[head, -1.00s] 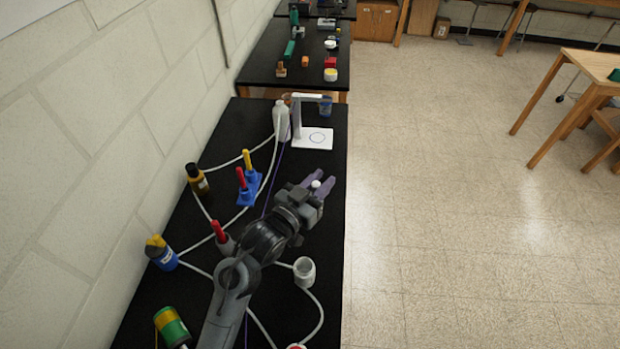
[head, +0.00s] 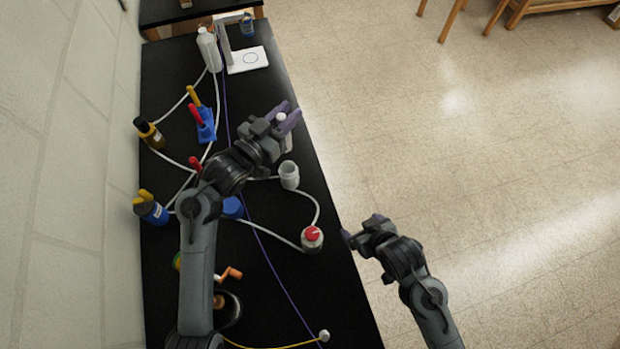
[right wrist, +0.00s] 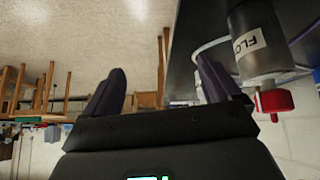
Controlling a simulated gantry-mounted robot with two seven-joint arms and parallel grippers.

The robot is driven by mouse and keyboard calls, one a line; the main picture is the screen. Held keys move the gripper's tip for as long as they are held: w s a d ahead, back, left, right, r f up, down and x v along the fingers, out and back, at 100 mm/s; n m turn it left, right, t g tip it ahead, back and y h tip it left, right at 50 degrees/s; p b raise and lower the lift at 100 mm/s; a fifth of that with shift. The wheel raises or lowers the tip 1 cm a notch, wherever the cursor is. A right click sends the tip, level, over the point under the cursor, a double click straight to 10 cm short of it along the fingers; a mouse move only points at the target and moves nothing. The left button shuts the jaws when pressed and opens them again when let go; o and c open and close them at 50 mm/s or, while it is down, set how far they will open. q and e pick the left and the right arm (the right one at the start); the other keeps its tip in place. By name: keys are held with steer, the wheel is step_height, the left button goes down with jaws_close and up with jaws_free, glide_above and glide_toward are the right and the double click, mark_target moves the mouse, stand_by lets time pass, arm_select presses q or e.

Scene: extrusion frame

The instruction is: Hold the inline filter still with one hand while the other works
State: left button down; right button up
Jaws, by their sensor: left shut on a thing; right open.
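My left gripper (head: 287,114) is shut on a small white-topped piece (head: 281,118), which I take to be the inline filter. Its pale lower part shows below the fingers, and much of it is hidden by them. My right gripper (head: 360,229) is open and empty, just off the bench's right edge. A grey cylinder with a red knob (head: 312,236) stands on the bench to its left. In the right wrist view this labelled cylinder (right wrist: 256,45) is beyond the right-hand finger, outside the open jaws (right wrist: 160,88).
A blue stand (head: 206,126) with red and yellow handles is left of my left gripper. A purple cord runs down the black bench (head: 322,200).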

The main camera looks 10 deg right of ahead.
mark_target(284, 170)
steer(key=w+a+f+n+t+y, duration=0.1)
steer(key=w+a+y, duration=0.1)
steer(key=w+a, duration=0.4)
steer(key=w+a+f+n+t+y, duration=0.1)
steer(key=w+a+f+y, duration=0.1)
steer(key=w+a, duration=0.4)
steer(key=w+a+f+n+t+y, duration=0.1)
steer(key=w+a+y, duration=0.1)
steer(key=w+a, duration=0.4)
steer(key=shift+w+a+f+n+t+y, duration=0.1)
steer(key=shift+w+n+t+y, duration=0.05)
steer(key=shift+w, duration=0.55)
steer(key=shift+w+a+f+n+t+y, duration=0.1)
steer(key=shift+w+f, duration=0.05)
steer(key=shift+w, duration=0.55)
steer(key=shift+w+f+n+t+y, duration=0.1)
steer(key=shift+w+n+t+y, duration=0.05)
steer(key=shift+w, duration=0.55)
steer(key=c, duration=1.1)
arm_select(q)
steer(key=shift+f, duration=6.4)
steer(key=c, duration=0.8)
jaws_free()
steer(key=shift+s+a, duration=0.1)
steer(key=shift+a, duration=0.05)
